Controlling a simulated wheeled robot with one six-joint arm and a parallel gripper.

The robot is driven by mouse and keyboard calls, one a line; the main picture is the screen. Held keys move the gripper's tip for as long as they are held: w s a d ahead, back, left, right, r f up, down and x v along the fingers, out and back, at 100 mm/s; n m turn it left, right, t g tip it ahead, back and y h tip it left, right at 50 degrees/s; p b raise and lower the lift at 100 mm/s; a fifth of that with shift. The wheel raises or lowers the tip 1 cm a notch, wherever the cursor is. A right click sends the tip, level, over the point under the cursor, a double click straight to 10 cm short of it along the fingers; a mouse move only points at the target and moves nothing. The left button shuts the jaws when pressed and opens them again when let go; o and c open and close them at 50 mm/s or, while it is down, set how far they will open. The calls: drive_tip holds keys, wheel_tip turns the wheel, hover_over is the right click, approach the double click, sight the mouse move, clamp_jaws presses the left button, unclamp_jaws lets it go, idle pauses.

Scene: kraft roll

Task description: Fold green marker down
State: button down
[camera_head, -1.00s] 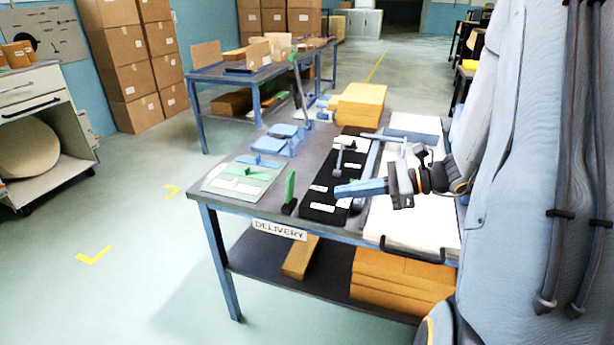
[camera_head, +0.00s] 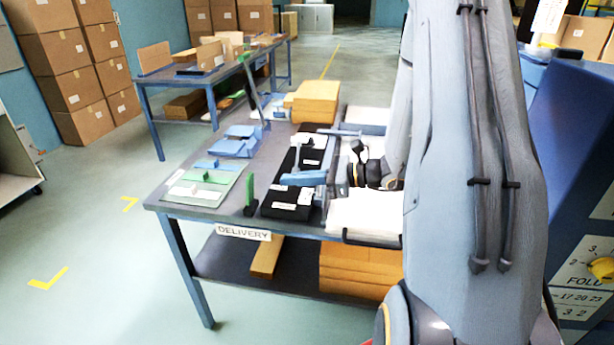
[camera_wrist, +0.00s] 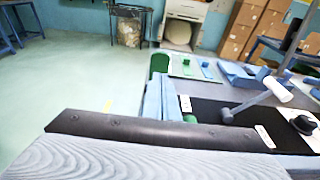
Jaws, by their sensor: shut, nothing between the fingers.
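The green marker (camera_head: 250,189) stands upright on a dark base at the front of the delivery table (camera_head: 178,200). It also shows in the wrist view, as a green upright piece (camera_wrist: 158,64) just beyond my fingertips. My gripper (camera_head: 284,179) is shut and empty, with its blue fingers pointing left over the black tray (camera_head: 285,205). The fingertips are a little right of the marker and look apart from it in the head view. In the wrist view the closed fingers (camera_wrist: 160,88) hide the marker's lower part.
A light green board (camera_head: 232,187) with small blue and green pieces lies left of the marker. A blue fixture (camera_head: 237,142) and cardboard stacks (camera_head: 315,102) are farther back. A grey lever with a white end (camera_wrist: 278,90) stands near the fingers.

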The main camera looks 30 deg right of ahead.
sight(252, 178)
drive_tip(key=x, duration=0.2)
drive_tip(key=p+x, duration=0.1)
drive_tip(key=x, duration=0.2)
drive_tip(key=r+x, duration=0.1)
drive_tip(key=x, duration=0.1)
drive_tip(key=shift+w+a+p, duration=0.2)
drive_tip(key=shift+a+p, duration=0.1)
drive_tip(key=shift+r, duration=0.15)
